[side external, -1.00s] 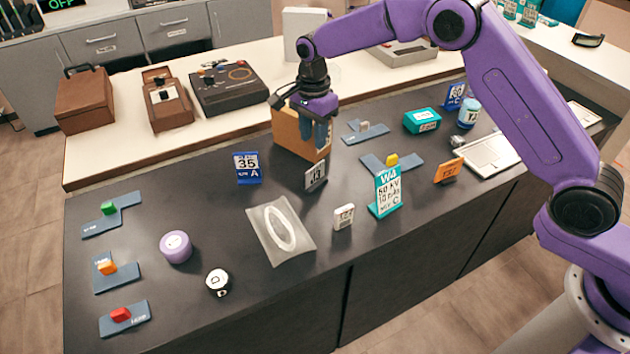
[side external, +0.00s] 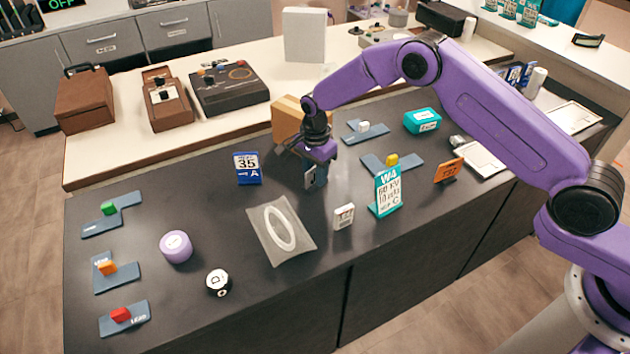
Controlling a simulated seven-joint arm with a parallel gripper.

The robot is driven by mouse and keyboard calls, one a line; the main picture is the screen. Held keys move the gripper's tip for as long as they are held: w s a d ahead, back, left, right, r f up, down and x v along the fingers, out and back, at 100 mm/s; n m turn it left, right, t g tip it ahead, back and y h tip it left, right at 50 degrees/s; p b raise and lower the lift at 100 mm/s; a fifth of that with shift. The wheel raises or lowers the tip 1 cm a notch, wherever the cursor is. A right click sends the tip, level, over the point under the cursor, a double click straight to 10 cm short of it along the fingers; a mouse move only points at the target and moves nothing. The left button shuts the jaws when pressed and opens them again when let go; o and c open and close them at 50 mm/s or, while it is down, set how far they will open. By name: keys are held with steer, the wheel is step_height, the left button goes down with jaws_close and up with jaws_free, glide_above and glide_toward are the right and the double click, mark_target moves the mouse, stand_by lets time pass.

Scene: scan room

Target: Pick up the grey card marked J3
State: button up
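The grey card (side external: 309,180) stands on the dark counter, near its middle. It is mostly hidden by my gripper, and its marking cannot be read now. My gripper (side external: 316,180) is lowered right at the card, with its blue fingers down beside or around it. I cannot tell whether the fingers are shut on the card or still apart from it.
A blue card marked 35 (side external: 247,168) stands to the left. A cardboard box (side external: 287,122) is just behind my gripper.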

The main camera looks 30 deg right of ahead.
steer(key=shift+f, duration=0.2)
jaws_close()
steer(key=shift+r, duration=0.2)
